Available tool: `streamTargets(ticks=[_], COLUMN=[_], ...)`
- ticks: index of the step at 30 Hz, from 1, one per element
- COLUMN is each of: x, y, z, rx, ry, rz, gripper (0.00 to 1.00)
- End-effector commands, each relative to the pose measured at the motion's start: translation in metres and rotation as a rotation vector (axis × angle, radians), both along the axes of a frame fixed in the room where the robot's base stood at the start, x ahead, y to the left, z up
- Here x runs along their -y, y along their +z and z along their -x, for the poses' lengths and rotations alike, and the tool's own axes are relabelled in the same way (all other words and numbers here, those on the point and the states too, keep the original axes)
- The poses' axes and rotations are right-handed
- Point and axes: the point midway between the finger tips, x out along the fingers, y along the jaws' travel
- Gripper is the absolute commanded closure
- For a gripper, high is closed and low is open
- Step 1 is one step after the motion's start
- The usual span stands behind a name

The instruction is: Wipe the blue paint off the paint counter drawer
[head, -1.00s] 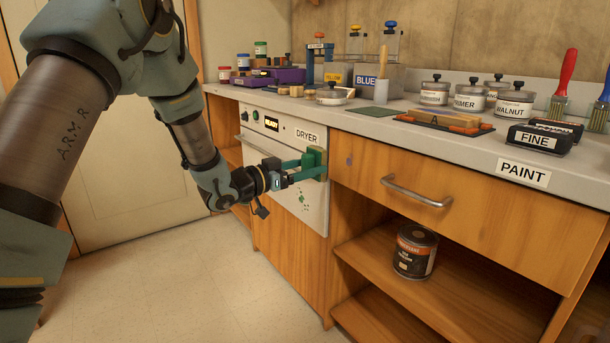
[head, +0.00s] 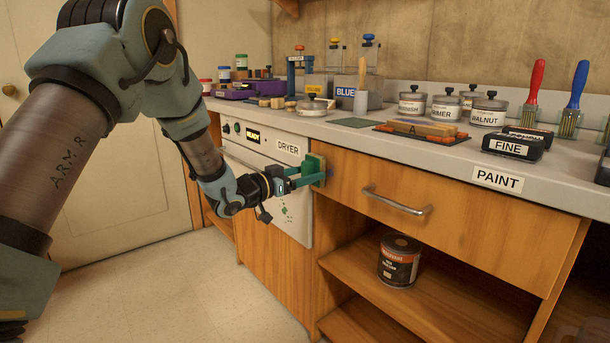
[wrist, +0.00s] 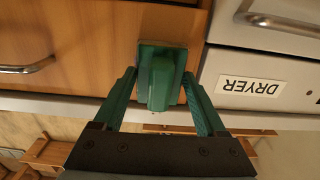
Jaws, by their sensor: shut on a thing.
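My gripper (head: 298,178) is shut on a green pad with a raised grip (head: 316,165). In the wrist view the pad (wrist: 160,78) sits between the green fingers, its face toward the wooden front. The pad is at the left end of the paint counter drawer (head: 470,228), beside the dryer. The drawer (wrist: 90,25) looks shut.
The dryer (head: 280,185) is left of the drawer. The drawer's metal handle (head: 397,204) sticks out to the right of the pad. Jars, brushes and sanding blocks stand on the counter (head: 390,145) above. A paint can (head: 399,260) stands on the open shelf below.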

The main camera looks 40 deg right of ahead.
Motion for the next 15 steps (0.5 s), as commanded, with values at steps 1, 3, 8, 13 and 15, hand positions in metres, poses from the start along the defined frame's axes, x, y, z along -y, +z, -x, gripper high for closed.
streamTargets(ticks=[1,3,8,13,15], x=[0.0000,-0.0001,-0.0001,0.0016,0.0030], y=[0.0002,0.0002,0.0003,0.0003,0.0003], z=[0.0000,0.0000,-0.0001,0.0001,0.0002], rx=[0.000,0.000,0.000,0.000,0.001], ry=[0.000,0.000,0.000,0.000,0.000], rz=[0.000,0.001,0.001,0.001,0.001], gripper=[0.71,0.71,0.71,0.71,0.71])
